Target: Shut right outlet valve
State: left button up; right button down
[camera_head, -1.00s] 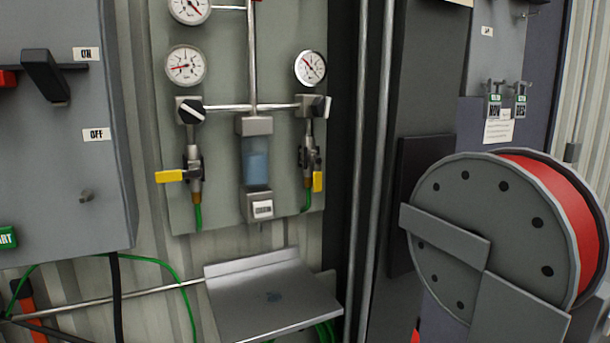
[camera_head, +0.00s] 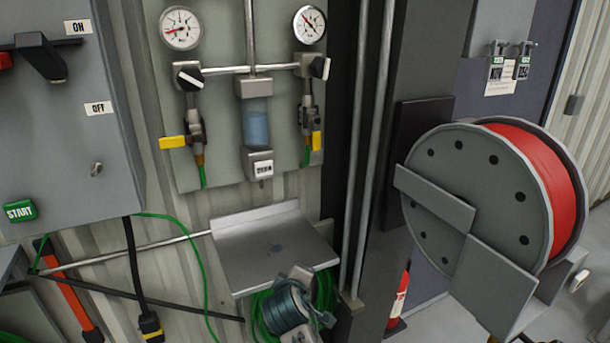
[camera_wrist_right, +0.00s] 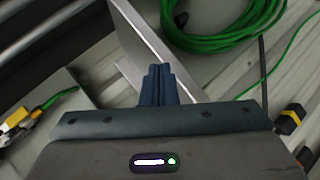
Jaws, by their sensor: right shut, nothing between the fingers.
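The right outlet valve has a yellow lever (camera_head: 317,140) that hangs upright along its pipe, under the right gauge. The left outlet valve's yellow lever (camera_head: 173,142) lies level, across its pipe. In the right wrist view, a yellow lever with a green hose (camera_wrist_right: 14,112) shows at the left edge; I cannot tell surely which valve it is. My right gripper (camera_wrist_right: 155,72) is shut and empty in the right wrist view, with its fingertips apart from that lever. In the head view I cannot clearly make out its fingers. My left gripper is not in view.
A metal shelf (camera_head: 262,250) juts out below the valve panel. A green hose coil (camera_head: 325,290) hangs below it, with a grey and teal part in front. A large red hose reel (camera_head: 540,180) stands at the right. A grey control box (camera_head: 65,130) is at the left.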

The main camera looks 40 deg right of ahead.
jog(key=w+r+n+h, duration=0.1)
jog(key=w+r+h, duration=0.2)
jog(key=r, duration=1)
jog(key=w+d+r+n+t+h, duration=0.1)
jog(key=w+r+h, duration=0.3)
jog(key=r, duration=0.9)
jog(key=w, duration=0.3)
jog(key=shift+w+d+r, duration=0.3)
jog(key=shift+w+r, duration=0.1)
